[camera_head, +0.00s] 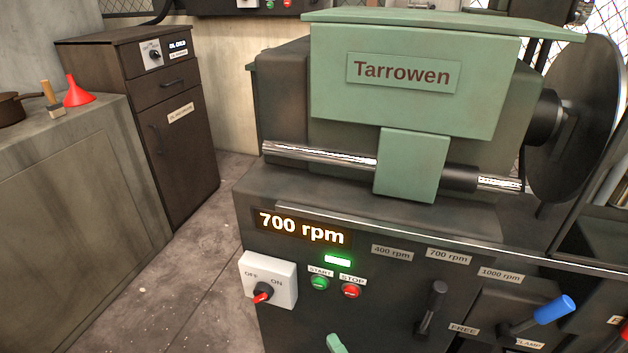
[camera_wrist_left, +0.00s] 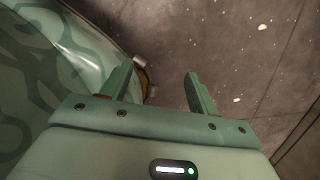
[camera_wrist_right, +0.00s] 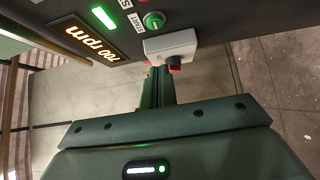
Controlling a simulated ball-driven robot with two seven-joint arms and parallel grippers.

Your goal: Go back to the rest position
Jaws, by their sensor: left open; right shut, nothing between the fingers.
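My right gripper (camera_head: 336,343) shows only as a green tip at the bottom edge of the head view, in front of the machine's lower panel. In the right wrist view its two fingers (camera_wrist_right: 158,88) are together with nothing between them, below the white switch box (camera_wrist_right: 171,46). My left gripper (camera_wrist_left: 160,88) shows only in the left wrist view. Its fingers are apart and empty, with bare floor beyond them. The green lathe (camera_head: 410,85) marked Tarrowen stands ahead. Its display (camera_head: 302,227) reads 700 rpm and a green lamp (camera_head: 338,260) is lit.
The panel holds an OFF/ON switch (camera_head: 268,280), green START (camera_head: 319,283) and red STOP (camera_head: 351,291) buttons, a black lever (camera_head: 431,305) and a blue-handled lever (camera_head: 540,315). A bench with a red funnel (camera_head: 77,93) and a dark cabinet (camera_head: 180,150) stand left. Floor (camera_head: 180,290) between is clear.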

